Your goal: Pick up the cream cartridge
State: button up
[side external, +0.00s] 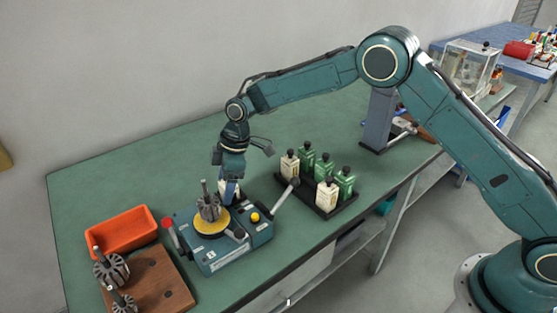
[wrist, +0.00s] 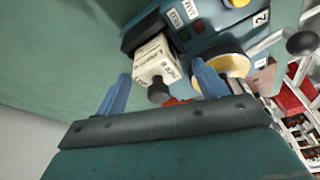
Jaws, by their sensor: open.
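A cream cartridge (wrist: 155,60) with printed lettering and a black knob stands in a dark socket on the teal winding machine (wrist: 205,25). My gripper (wrist: 161,88) is open, with one blue finger on each side of the cartridge and its knob. I cannot tell whether either finger touches it. In the side view my gripper (side external: 229,181) is low over the back of the machine (side external: 238,258) and hides most of this cartridge (side external: 229,193). Two more cream cartridges, a rear one (side external: 289,166) and a front one (side external: 326,196), stand among green ones (side external: 345,184) in a black tray (side external: 340,213).
An armature (side external: 208,208) stands on the machine's yellow disc (side external: 211,224), close to my gripper. A long lever (side external: 284,197) and a red-knobbed lever (side external: 170,233) rise beside it. An orange bin (side external: 122,232) and a wooden block with armatures (side external: 160,283) are left. The back-left table is clear.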

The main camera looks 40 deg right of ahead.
jog(key=c, duration=1.1)
jog(key=shift+c, duration=0.2)
jog(key=shift+r, duration=0.1)
notch_tip(320, 180, up, 20)
jog(key=shift+f, duration=0.1)
jog(key=shift+c, duration=1.4)
